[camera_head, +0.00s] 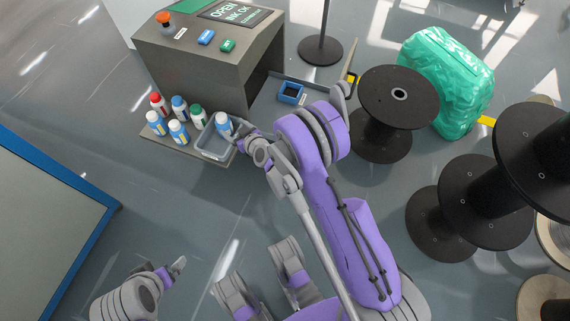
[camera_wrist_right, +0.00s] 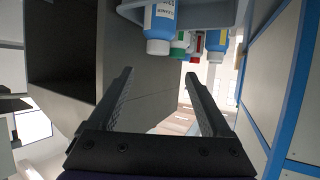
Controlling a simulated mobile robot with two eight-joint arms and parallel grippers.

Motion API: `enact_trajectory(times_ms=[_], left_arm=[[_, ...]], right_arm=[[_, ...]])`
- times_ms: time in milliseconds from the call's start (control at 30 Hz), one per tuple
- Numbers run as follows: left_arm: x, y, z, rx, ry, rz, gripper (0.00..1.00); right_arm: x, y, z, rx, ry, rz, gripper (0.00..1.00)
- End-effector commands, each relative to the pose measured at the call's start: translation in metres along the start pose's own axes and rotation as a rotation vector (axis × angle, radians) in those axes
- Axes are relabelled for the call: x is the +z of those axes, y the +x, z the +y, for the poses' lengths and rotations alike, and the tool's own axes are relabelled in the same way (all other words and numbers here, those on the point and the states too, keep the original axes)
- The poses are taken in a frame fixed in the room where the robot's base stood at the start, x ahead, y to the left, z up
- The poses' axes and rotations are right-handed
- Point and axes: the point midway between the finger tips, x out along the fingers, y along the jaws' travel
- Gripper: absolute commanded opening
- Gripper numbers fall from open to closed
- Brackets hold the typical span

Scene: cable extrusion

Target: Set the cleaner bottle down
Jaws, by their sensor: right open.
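The cleaner bottle (camera_head: 223,124), blue with a white cap, stands in a grey bin (camera_head: 213,147) on the shelf at the machine's front. In the right wrist view, which is upside down, the bottle (camera_wrist_right: 160,22) shows at the top with its cap toward the picture's bottom. My right gripper (camera_head: 241,139) is just to the right of the bin, close to the bottle. In the wrist view its two fingers (camera_wrist_right: 158,100) are apart with nothing between them, and the bottle is clear of them. My left gripper (camera_head: 178,266) is low at the left, far from the bottles; its jaw opening is unclear.
Several other bottles (camera_head: 179,132) with red, blue, green and white caps stand left of the bin. The grey machine (camera_head: 200,75) rises behind the shelf. A small blue tray (camera_head: 291,93) and black spools (camera_head: 399,97) lie to the right. A blue-edged table (camera_head: 60,235) is at left.

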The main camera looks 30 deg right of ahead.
Motion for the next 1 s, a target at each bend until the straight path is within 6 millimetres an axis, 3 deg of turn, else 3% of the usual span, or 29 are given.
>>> enact_trajectory(times_ms=[167, 300, 467, 633, 800, 1000], left_arm=[[0.000, 0.000, 0.000, 0.000, 0.000, 0.000, 1.00], [0.000, 0.000, 0.000, 0.000, 0.000, 0.000, 1.00], [0.000, 0.000, 0.000, 0.000, 0.000, 0.000, 1.00], [0.000, 0.000, 0.000, 0.000, 0.000, 0.000, 1.00], [0.000, 0.000, 0.000, 0.000, 0.000, 0.000, 1.00], [0.000, 0.000, 0.000, 0.000, 0.000, 0.000, 1.00]], right_arm=[[-0.037, -0.037, -0.013, -0.045, 0.007, -0.088, 0.83], [-0.061, -0.085, -0.025, -0.077, 0.019, -0.196, 0.83], [-0.072, -0.150, -0.035, -0.085, 0.035, -0.328, 0.83], [-0.065, -0.226, -0.040, -0.061, 0.055, -0.474, 0.83], [-0.041, -0.303, -0.040, -0.005, 0.077, -0.616, 0.83], [-0.009, -0.369, -0.034, 0.074, 0.097, -0.738, 0.83]])
